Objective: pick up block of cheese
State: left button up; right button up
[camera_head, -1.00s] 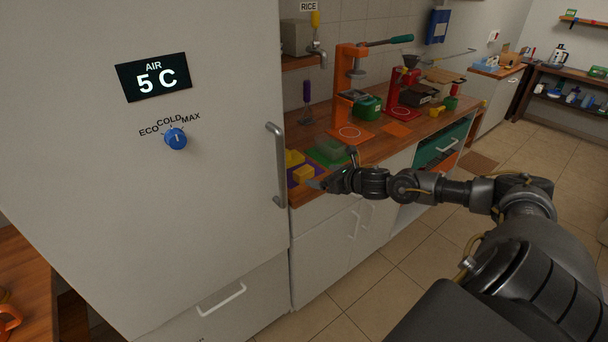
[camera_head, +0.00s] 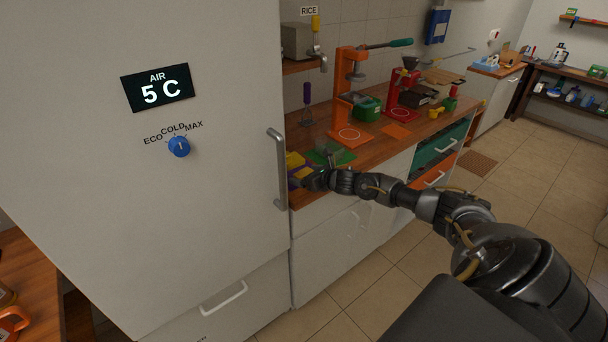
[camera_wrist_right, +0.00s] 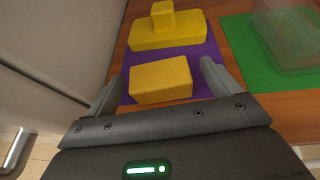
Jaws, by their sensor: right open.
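A yellow block of cheese (camera_wrist_right: 161,80) lies at the near edge of a purple mat (camera_wrist_right: 200,58) in the right wrist view. A larger yellow block (camera_wrist_right: 168,35) with a small yellow cube (camera_wrist_right: 163,16) on top sits behind it on the mat. My right gripper (camera_wrist_right: 157,85) is open, with one finger on each side of the near block; whether they touch it I cannot tell. In the head view my right gripper (camera_head: 308,178) is at the counter's near corner and partly hides the near block. My left gripper is not in view.
The fridge (camera_head: 215,215) with its handle (camera_head: 279,168) stands close on the left. A clear container (camera_wrist_right: 288,35) rests on a green mat (camera_wrist_right: 245,48) to the right. An orange press (camera_head: 345,95) stands further back on the counter (camera_head: 378,150).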

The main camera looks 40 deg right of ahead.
aim_at(304, 172)
jog(key=shift+w+a+f, duration=0.1)
jog(key=shift+w+f, duration=0.2)
jog(key=shift+w, duration=0.3)
jog(key=c, duration=1.1)
notch_tip(304, 172, up, 10)
jog(key=shift+r+b, duration=0.1)
jog(key=shift+b, duration=0.9)
